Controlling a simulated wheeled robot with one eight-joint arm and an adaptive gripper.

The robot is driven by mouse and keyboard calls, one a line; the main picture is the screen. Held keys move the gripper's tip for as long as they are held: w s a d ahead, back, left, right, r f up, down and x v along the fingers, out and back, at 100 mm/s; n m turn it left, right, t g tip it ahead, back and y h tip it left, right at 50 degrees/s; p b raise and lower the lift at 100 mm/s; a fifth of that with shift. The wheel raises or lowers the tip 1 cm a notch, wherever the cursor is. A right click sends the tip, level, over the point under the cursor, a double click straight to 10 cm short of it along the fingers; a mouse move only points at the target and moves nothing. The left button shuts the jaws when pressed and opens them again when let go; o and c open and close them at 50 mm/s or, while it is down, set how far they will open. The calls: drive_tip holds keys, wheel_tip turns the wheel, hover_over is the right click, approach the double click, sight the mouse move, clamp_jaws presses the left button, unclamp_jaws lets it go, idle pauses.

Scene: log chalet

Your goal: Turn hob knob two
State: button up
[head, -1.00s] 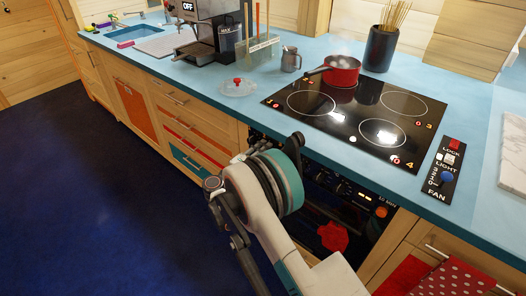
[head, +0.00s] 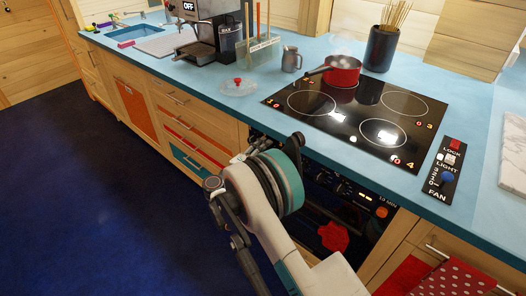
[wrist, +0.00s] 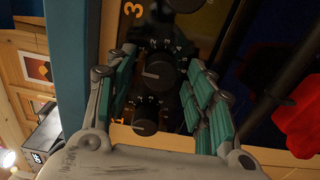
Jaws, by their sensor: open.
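In the wrist view my gripper (wrist: 162,62) is open, its teal-padded fingers on either side of a black hob knob (wrist: 158,71) with a white pointer line and a ring of white numbers. I cannot tell whether the fingers touch it. This knob's own label is not readable, so I cannot confirm it is knob two. A second black knob (wrist: 146,120) sits below it, near the palm, and part of another shows at the top beside an orange 3.
The black glass hob (head: 345,115) lies above the oven front, with a steaming red pot (head: 342,71) on its back left. A red cloth-like item (head: 333,236) is at the oven front, right of my arm. The blue floor (head: 90,190) at left is clear.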

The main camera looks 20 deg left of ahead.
drive_tip(key=v, duration=1.2)
